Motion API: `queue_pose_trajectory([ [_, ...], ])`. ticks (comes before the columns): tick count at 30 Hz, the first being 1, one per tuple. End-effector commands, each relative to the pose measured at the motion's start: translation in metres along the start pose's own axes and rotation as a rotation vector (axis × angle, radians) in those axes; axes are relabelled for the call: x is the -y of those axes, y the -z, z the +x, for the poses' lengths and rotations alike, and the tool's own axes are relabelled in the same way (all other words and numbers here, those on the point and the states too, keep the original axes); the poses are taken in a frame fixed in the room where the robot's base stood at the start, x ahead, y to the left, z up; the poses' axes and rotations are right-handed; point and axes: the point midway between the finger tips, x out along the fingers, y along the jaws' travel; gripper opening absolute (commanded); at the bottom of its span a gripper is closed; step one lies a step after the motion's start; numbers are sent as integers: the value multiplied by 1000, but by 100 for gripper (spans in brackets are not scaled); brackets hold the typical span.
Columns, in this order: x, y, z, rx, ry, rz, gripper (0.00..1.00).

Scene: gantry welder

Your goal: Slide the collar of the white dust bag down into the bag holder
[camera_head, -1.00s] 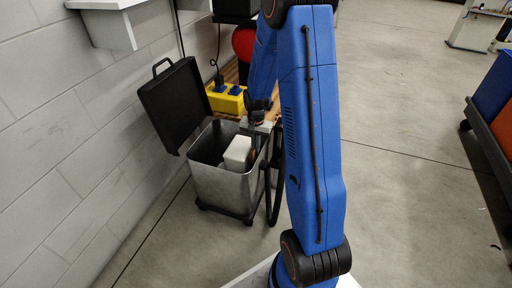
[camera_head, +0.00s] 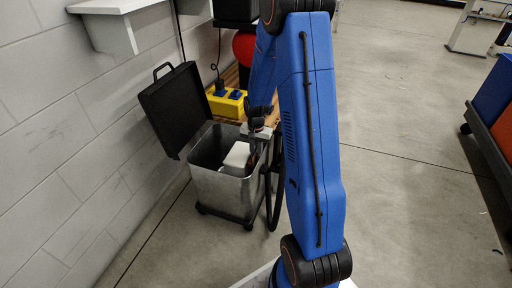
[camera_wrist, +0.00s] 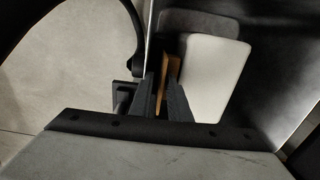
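The white dust bag (camera_head: 237,155) is inside the open metal bin, towards its right wall. In the wrist view the bag (camera_wrist: 213,75) is a pale block right of the fingers. Its brown-orange collar (camera_wrist: 171,70) stands edge-on between the two dark fingers of my gripper (camera_wrist: 162,88), which look closed on it. In the head view my gripper (camera_head: 257,140) is at the bin's right rim, partly hidden by my arm. I cannot clearly make out the bag holder; the collar's lower end and any contact with the holder are hidden.
The metal bin (camera_head: 222,192) stands on a dark wheeled base, its black lid (camera_head: 172,108) open towards the wall. A black hose (camera_head: 274,190) loops down its right side. A yellow socket box (camera_head: 226,104) is behind. A white wall shelf (camera_head: 112,25) juts out upper left.

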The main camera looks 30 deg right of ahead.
Motion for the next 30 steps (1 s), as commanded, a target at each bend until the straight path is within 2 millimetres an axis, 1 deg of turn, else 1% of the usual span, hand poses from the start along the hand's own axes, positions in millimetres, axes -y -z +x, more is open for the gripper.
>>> queue_pose_trajectory([
  [4,-1,0,-14,-2,1,0,24],
  [7,0,1,-30,-3,1,0,24],
  [18,1,1,-104,-4,3,0,24],
  [24,1,1,-140,-4,2,0,24],
  [27,1,0,-154,-3,2,0,24],
  [30,1,1,-164,-3,2,0,24],
])
